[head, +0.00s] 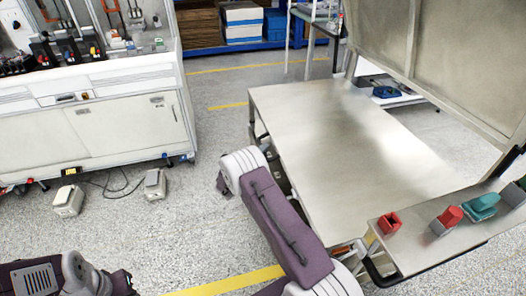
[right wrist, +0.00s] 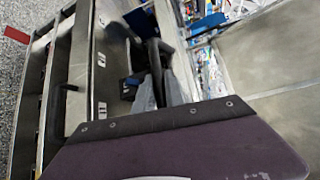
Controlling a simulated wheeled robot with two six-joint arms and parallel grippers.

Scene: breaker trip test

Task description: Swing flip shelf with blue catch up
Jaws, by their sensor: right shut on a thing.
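My right gripper (right wrist: 156,72) shows in the right wrist view as dark fingers in front of a narrow grey metal panel (right wrist: 104,75) with small white labels. It is shut on a part that looks like the flip shelf's edge; the contact is mostly hidden. The shelf cannot be made out clearly there. My left arm shows at the bottom left without its fingers.
A red holder (head: 389,223), a red-topped block (head: 447,218) and a teal tool (head: 482,206) stand on the bench's front ledge. A white cabinet (head: 125,125) is at left. Two pale boxes and a cable lie on the floor. Open floor lies between cabinet and bench.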

